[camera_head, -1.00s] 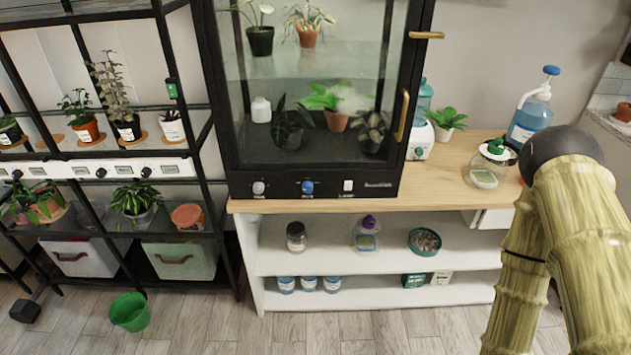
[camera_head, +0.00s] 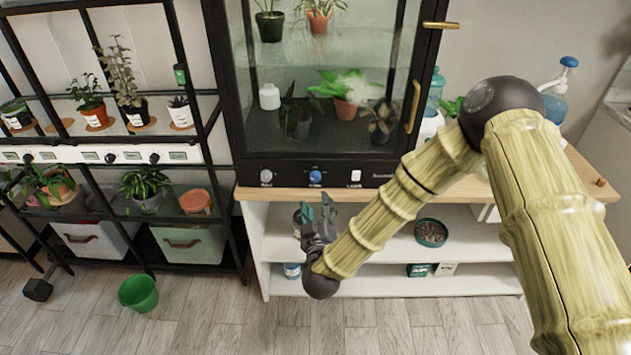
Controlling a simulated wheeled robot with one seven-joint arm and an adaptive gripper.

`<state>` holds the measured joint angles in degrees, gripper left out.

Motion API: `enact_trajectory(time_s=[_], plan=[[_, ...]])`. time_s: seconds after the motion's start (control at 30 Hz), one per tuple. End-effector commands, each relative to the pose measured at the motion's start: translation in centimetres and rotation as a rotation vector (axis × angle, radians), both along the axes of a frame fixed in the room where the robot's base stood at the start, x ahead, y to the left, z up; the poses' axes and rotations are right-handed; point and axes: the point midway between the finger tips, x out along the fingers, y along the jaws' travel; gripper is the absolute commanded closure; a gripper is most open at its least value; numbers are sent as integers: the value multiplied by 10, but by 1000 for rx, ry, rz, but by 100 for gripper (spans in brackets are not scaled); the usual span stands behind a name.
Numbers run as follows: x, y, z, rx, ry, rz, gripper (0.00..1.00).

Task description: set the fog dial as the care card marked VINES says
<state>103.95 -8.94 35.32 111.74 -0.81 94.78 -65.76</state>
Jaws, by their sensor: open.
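The black glass cabinet (camera_head: 222,110) has a front panel with a grey knob (camera_head: 266,177), a blue knob (camera_head: 315,177) and a white switch (camera_head: 355,177). The small lettering under them is too blurred to read surely, so I cannot tell which is the fog dial. My gripper (camera_head: 317,208) is open and empty, fingers pointing up, in front of the white lower shelves and just below the blue knob in the picture. It appears apart from the panel. No card legibly marked VINES shows; the small labels on the plant pots are unreadable.
A black rack (camera_head: 222,190) at left holds potted plants and a white strip (camera_head: 125,154) with dark knobs. A green bucket (camera_head: 138,293) stands on the floor. My arm hides part of the wooden counter (camera_head: 590,190). The brass door handle (camera_head: 413,106) is at the cabinet's right.

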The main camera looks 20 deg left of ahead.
Motion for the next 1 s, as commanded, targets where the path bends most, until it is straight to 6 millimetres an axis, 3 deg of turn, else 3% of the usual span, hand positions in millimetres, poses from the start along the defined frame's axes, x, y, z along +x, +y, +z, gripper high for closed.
enact_trajectory(time_s=[0.17, 0.7, 1.0], plan=[[15, 6, 3, 1, -6, -2, 49], [89, 31, 2, 0, -3, -1, 49], [101, 35, 1, 0, -2, 0, 49]])
